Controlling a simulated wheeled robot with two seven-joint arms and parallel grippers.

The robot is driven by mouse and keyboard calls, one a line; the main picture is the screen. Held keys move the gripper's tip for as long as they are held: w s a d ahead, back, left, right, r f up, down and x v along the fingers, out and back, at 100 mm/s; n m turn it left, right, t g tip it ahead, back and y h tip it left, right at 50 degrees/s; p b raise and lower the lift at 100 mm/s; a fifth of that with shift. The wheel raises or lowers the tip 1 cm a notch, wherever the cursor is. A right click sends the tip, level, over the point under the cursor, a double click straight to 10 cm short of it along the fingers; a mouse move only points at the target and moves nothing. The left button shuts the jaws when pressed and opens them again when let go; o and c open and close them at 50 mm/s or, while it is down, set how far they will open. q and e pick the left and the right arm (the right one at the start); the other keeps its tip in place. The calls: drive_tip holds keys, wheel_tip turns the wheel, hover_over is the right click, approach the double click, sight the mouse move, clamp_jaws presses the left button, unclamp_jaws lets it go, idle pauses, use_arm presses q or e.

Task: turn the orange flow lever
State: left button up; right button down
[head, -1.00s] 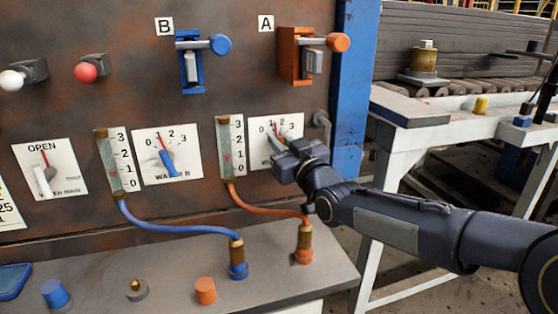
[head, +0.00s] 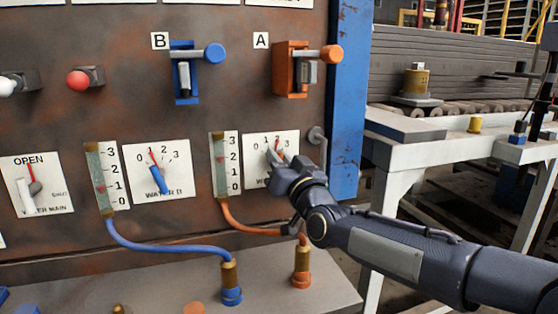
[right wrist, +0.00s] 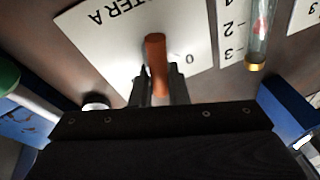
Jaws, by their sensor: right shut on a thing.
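The orange flow lever (right wrist: 156,62) shows in the right wrist view, standing out from the white WATER A dial plate (right wrist: 105,45). The two dark fingers of my right gripper (right wrist: 158,85) are closed on either side of it. In the head view the gripper (head: 277,162) is at the WATER A dial (head: 289,143), coming from the lower right, and it hides the lever there. My left gripper is not in view.
To the left are a gauge tube (head: 220,165) with an orange hose (head: 250,226), and the WATER B dial with a blue lever (head: 158,180). Above is the orange A valve (head: 290,70). A blue post (head: 348,100) stands close on the right.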

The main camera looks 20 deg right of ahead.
drive_tip(key=shift+f, duration=0.45)
drive_tip(key=c, duration=1.4)
unclamp_jaws()
drive_tip(key=shift+c, duration=0.2)
drive_tip(key=shift+r, duration=0.2)
drive_tip(key=v, duration=0.7)
drive_tip(key=shift+s, duration=0.35)
drive_tip(key=shift+o, duration=0.3)
drive_tip(key=shift+f, duration=0.1)
